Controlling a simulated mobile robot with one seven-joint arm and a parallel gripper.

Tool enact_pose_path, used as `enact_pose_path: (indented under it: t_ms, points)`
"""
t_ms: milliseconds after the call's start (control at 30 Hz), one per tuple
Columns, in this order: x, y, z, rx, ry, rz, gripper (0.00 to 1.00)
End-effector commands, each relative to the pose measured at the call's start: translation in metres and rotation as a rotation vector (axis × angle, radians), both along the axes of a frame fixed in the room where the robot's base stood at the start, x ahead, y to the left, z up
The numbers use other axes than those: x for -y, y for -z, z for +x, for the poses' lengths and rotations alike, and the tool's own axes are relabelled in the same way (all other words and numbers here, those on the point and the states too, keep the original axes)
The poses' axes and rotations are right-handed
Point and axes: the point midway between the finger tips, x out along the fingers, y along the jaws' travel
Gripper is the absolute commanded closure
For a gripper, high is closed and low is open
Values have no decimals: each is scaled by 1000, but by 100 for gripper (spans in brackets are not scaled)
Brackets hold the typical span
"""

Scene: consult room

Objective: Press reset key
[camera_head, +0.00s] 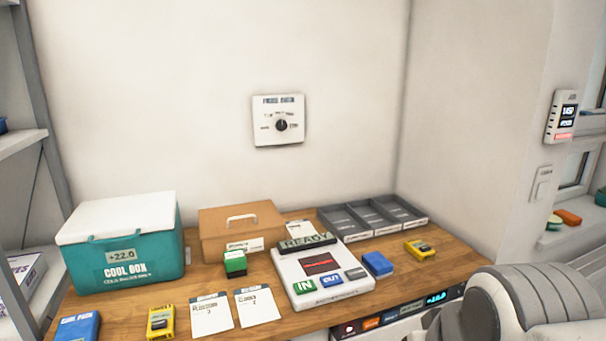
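A dark control panel (410,313) runs along the front of a white unit under the table's front edge. It has a round red mark at its left, an orange key (371,323), a dark blue key (391,316) and a lit blue display (436,298). The key lettering is too small to read surely, so I cannot tell which is the reset key. A white logger (318,275) on the table carries a green IN key (305,287), a blue OUT key (331,280) and a grey key (356,274). My pale arm covers the panel's right end. My gripper is not in view.
A teal cool box (128,262), brown case (243,225), grey divided tray (372,218), green stamp (235,263), blue block (378,263), yellow devices (420,249) and cards (211,316) crowd the wooden table (450,262). A dial plate (279,121) hangs on the wall.

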Motion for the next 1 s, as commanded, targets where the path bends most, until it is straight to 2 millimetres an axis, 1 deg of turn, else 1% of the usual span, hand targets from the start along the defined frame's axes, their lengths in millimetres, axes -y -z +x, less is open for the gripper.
enact_pose_path:
  t_ms: [33, 167, 200, 233, 267, 1000]
  points:
    - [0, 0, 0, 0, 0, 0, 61]
    - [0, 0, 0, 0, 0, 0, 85]
    - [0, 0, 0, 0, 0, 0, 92]
    - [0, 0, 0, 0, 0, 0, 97]
    - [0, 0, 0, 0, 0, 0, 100]
    - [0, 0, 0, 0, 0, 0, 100]
